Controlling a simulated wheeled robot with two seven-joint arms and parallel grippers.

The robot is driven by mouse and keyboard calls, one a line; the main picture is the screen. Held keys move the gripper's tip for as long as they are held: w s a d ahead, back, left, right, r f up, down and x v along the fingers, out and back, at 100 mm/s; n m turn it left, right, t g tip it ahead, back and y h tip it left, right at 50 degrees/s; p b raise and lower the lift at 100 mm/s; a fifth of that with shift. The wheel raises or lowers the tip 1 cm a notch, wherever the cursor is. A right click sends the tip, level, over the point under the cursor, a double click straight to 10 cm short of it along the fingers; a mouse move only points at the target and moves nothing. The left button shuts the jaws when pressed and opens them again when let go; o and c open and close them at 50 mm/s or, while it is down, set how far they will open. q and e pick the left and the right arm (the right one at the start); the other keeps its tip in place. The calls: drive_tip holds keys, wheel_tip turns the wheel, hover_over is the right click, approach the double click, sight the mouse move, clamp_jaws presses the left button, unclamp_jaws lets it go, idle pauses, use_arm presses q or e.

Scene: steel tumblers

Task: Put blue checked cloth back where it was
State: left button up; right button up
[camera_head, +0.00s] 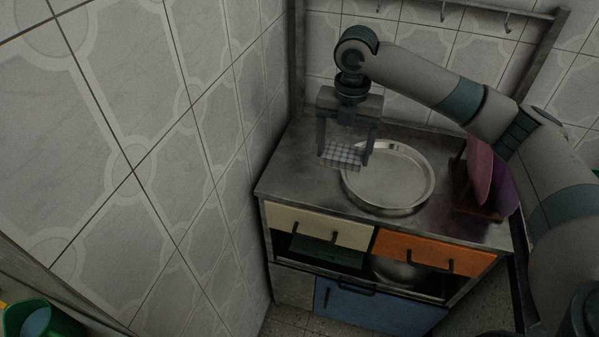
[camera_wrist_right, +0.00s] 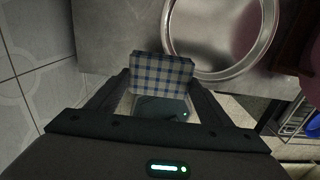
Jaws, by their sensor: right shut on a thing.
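The blue checked cloth (camera_head: 342,155) is a small folded rectangle with blue and white squares. My right gripper (camera_head: 345,157) is shut on the cloth, with a finger at each side of it. In the right wrist view the cloth (camera_wrist_right: 161,73) sits between the fingertips of the gripper (camera_wrist_right: 160,85). It is over the left part of the steel counter, beside the left rim of the round tray. I cannot tell how far it is above the counter. My left gripper is not in view.
A round steel tray (camera_head: 395,180) lies on the counter (camera_head: 285,165). A rack (camera_head: 470,200) with purple plates (camera_head: 480,172) stands at right. Below are a cream drawer (camera_head: 318,226), an orange drawer (camera_head: 430,253) and a blue door (camera_head: 370,305). A tiled wall borders the counter's left.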

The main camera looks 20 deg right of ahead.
sight(325, 149)
drive_tip(key=w+a+f, duration=0.1)
drive_tip(key=w+a+f+p, duration=0.1)
drive_tip(key=a, duration=0.1)
drive_tip(key=shift+w+a+f, duration=0.15)
drive_tip(key=shift+w+a, duration=0.05)
drive_tip(key=shift+w, duration=0.15)
drive_tip(key=w+a+f+p, duration=0.1)
drive_tip(key=w+a+f, duration=0.1)
drive_tip(key=w+a+f+p, duration=0.1)
drive_tip(key=w+a+f, duration=0.1)
drive_tip(key=shift+a, duration=0.35)
drive_tip(key=shift+w+a+f, duration=0.1)
drive_tip(key=shift+w+a, duration=0.05)
drive_tip(key=shift+w, duration=0.05)
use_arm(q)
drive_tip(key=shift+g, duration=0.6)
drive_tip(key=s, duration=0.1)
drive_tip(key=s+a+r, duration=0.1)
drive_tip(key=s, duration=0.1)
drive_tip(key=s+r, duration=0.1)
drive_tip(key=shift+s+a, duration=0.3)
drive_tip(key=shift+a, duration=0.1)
use_arm(e)
drive_tip(key=shift+s+f+p, duration=0.1)
drive_tip(key=shift+f+p, duration=0.65)
drive_tip(key=shift+f, duration=0.85)
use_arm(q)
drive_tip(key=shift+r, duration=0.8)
use_arm(e)
drive_tip(key=shift+f, duration=0.4)
